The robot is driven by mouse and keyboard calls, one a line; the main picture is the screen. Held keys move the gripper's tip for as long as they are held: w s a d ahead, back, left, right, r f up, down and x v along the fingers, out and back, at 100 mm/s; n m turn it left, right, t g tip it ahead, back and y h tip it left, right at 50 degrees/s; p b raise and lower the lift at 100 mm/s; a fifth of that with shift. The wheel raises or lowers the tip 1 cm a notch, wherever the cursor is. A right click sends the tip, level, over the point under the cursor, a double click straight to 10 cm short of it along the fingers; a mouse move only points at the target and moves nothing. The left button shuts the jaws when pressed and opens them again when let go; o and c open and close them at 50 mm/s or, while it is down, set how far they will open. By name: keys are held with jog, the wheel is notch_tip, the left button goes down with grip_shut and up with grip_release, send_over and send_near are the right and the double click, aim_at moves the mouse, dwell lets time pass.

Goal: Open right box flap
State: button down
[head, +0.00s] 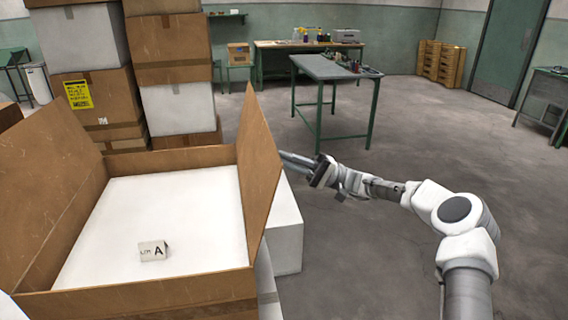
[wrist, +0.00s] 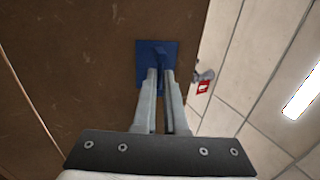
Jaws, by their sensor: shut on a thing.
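The open cardboard box (head: 150,299) stands at the left in the head view. Its right flap (head: 258,165) stands up, leaning slightly outward, and its brown face fills the left of the wrist view (wrist: 70,60). A blue tab on a square plate (wrist: 152,52) sits on that face. My gripper (head: 284,158) is at the flap's outer side; in the wrist view (wrist: 160,78) its fingers are shut on the blue tab. The tab is hidden in the head view. The left flap (head: 45,190) is also raised. A small white block marked A (head: 153,251) lies on the white surface inside.
Stacked brown and white boxes (head: 165,50) rise behind the box. A white box (head: 285,235) stands right of it, below my gripper. A green-legged table (head: 335,68) is farther back. The floor to the right is clear. A small red tag (wrist: 203,87) shows beside the flap.

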jog(key=shift+w+d+f, duration=0.1)
jog(key=shift+d, duration=0.15)
jog(key=c, duration=1)
grip_release()
jog(key=shift+o, duration=0.2)
jog(key=b+v, duration=0.3)
jog(key=v, duration=1.4)
jog(key=shift+f, duration=0.25)
jog(key=shift+d, duration=0.15)
